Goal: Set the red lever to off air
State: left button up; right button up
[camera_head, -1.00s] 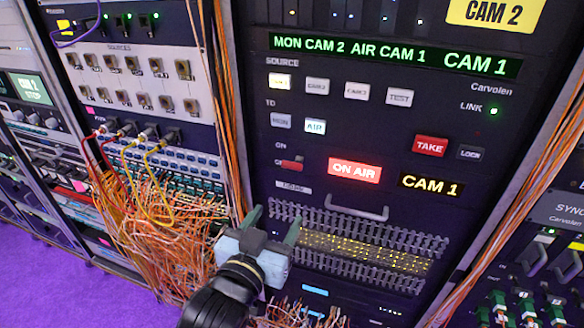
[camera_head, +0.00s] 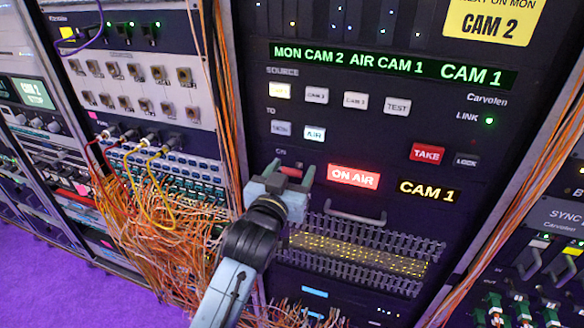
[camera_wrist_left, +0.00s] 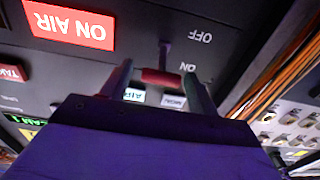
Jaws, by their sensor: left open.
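The red lever (camera_head: 291,171) sits on the dark switcher panel, left of the lit ON AIR sign (camera_head: 353,177), mostly hidden behind my left gripper (camera_head: 291,172) in the head view. In the left wrist view, which is upside down, the red lever (camera_wrist_left: 160,77) is a short red crossbar on a dark stem, nearer the ON label (camera_wrist_left: 188,67) than the OFF label (camera_wrist_left: 201,37). My left gripper (camera_wrist_left: 162,84) is open there, one finger at each end of the crossbar. I cannot tell whether they touch it. My right gripper is not in view.
The TAKE button (camera_head: 427,154) and a lit AIR button (camera_head: 314,134) are on the same panel. A metal handle (camera_head: 355,214) and perforated vents are below. Orange cables (camera_head: 165,225) hang in a dense tangle left of my arm.

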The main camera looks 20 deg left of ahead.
pick_arm(q)
jog(key=shift+w, duration=0.35)
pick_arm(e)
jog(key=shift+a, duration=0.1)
pick_arm(q)
jog(key=shift+c, duration=0.4)
